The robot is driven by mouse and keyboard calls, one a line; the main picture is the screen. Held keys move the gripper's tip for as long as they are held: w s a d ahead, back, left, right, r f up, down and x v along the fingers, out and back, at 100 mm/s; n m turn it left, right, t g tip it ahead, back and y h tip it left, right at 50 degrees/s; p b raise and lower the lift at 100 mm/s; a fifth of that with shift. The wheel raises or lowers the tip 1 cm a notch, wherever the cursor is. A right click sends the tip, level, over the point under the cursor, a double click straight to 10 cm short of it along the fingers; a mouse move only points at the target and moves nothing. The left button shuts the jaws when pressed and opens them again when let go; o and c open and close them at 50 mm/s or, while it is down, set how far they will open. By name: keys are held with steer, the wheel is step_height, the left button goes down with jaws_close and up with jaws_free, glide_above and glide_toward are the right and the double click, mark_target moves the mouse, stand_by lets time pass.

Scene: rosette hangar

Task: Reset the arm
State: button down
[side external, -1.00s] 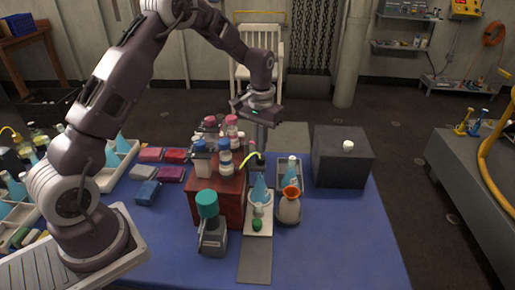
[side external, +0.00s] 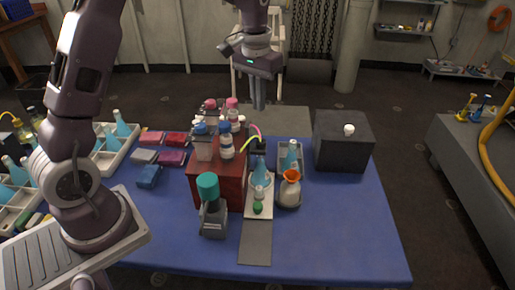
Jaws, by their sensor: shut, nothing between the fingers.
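My gripper (side external: 259,106) hangs in the air, pointing down, above the back part of the blue table (side external: 330,235). Its fingers are together and hold nothing. In the picture it shows just above the conical flask with blue liquid (side external: 260,174) and to the right of the bottles on the red box (side external: 206,184). It looks apart from all of them, though its exact height and depth are hard to tell.
A black box with a white knob (side external: 343,142) stands at the back right. A teal-topped device (side external: 209,205) and an orange-rimmed vase (side external: 289,188) stand near the middle. Trays with flasks (side external: 112,152) are at left. The table's right front is clear.

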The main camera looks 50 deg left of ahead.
steer(key=s+d+r+m+t, duration=0.15)
steer(key=s+d+r, duration=0.25)
steer(key=s+r, duration=0.55)
steer(key=s+d+m+t, duration=0.1)
steer(key=s+d+t, duration=0.2)
steer(key=s, duration=1.6)
steer(key=shift+d, duration=0.7)
